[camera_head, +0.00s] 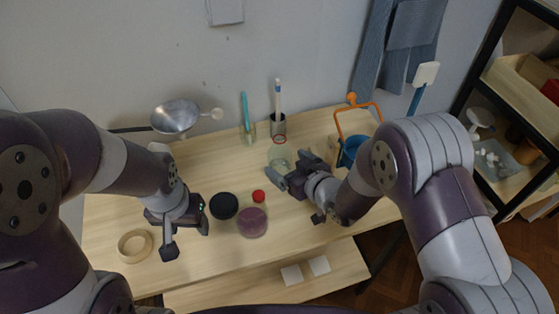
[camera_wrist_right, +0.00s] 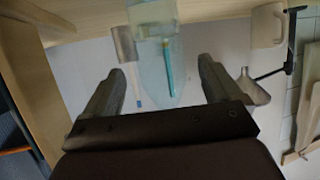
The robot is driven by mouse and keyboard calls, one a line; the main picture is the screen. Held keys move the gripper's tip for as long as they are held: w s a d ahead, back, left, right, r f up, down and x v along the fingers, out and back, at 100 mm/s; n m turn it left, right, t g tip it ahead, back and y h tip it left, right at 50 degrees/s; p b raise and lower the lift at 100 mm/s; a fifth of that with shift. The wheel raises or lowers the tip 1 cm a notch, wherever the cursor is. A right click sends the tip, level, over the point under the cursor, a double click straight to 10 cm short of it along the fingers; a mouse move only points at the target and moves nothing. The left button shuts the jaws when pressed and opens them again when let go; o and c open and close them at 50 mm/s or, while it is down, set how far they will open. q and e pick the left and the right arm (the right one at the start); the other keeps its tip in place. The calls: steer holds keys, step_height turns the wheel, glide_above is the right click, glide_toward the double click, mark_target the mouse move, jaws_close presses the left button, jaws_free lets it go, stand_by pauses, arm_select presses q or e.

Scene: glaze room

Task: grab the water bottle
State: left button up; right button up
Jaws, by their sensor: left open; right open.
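The water bottle (camera_head: 281,158) is clear and pale green with a red ring at its top. It stands on the table just beyond my right gripper (camera_head: 289,170), which is open and empty. In the right wrist view the bottle (camera_wrist_right: 150,60) appears between the spread fingertips of the right gripper (camera_wrist_right: 162,70), with a teal brush showing through it. I see no finger touching it. My left gripper (camera_head: 188,236) is open and empty over the left part of the table, away from the bottle.
Behind the bottle stand cups with a teal brush (camera_head: 245,112) and a blue-tipped brush (camera_head: 278,98). A black disc (camera_head: 223,206), red cap (camera_head: 258,196), purple jar (camera_head: 252,223) and tape roll (camera_head: 134,258) lie in front.

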mark_target(286, 163)
steer(key=x, duration=0.4)
steer(key=shift+w+a+f, duration=0.15)
steer(key=shift+w+a, duration=0.05)
steer(key=shift+s+d, duration=0.1)
steer(key=c, duration=1.2)
steer(key=shift+r, duration=0.2)
